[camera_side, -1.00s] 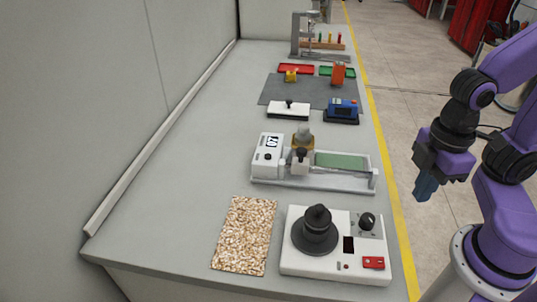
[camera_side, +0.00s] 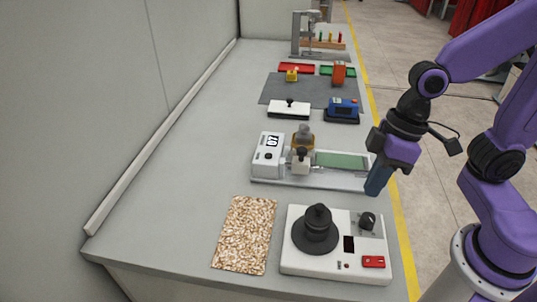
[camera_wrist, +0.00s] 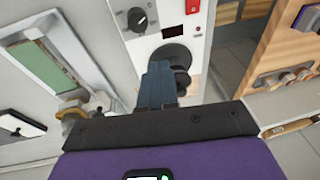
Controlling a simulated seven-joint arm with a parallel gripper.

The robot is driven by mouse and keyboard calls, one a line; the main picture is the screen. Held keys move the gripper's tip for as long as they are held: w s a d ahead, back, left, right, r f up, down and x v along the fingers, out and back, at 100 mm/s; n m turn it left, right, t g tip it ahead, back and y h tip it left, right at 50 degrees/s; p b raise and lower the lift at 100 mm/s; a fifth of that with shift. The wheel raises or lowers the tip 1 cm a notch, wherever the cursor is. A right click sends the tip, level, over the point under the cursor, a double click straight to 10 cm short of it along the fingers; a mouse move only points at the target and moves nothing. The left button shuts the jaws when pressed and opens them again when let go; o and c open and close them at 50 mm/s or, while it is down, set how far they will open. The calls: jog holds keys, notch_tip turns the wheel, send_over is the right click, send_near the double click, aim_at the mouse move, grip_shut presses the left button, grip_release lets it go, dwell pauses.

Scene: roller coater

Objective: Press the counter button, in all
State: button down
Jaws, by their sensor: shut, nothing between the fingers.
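The counter (camera_side: 267,160) is a white box at the left end of the roller coater (camera_side: 315,178) in the side view. Its small display (camera_side: 271,141) seems to read 07. A small dark button (camera_side: 268,156) shows on its front, below the display. My gripper (camera_side: 374,192) is shut and empty, with blue fingers pointing down near the coater's right end, well to the right of the counter. In the wrist view, the shut fingers (camera_wrist: 157,85) show at the middle and the coater's green plate (camera_wrist: 52,55) at the left. I cannot make out the counter button there.
A white device (camera_side: 335,265) with a black stepped knob stands in front of the coater. A speckled mat (camera_side: 245,235) lies to its left. Behind the coater are a white block (camera_side: 289,111) with a black knob and a blue device (camera_side: 342,109). The table's left side is clear.

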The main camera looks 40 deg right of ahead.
jog(key=w+a+r+m+t+y, duration=0.1)
jog(key=w+a+m+t, duration=0.15)
jog(key=w, duration=0.35)
jog(key=w+a+m+t+y, duration=0.1)
jog(key=w+a+m, duration=0.3)
jog(key=w, duration=0.3)
jog(key=r+m+t+h, duration=0.2)
jog(key=m+t, duration=0.3)
jog(key=m, duration=0.3)
send_over(268, 156)
jog(key=shift+s+d+n, duration=0.25)
jog(key=shift+d+n, duration=0.1)
jog(key=shift+d, duration=0.1)
jog(key=shift+f, duration=0.2)
jog(key=shift+f, duration=4.25)
jog(key=shift+f, duration=0.15)
jog(key=shift+f, duration=0.25)
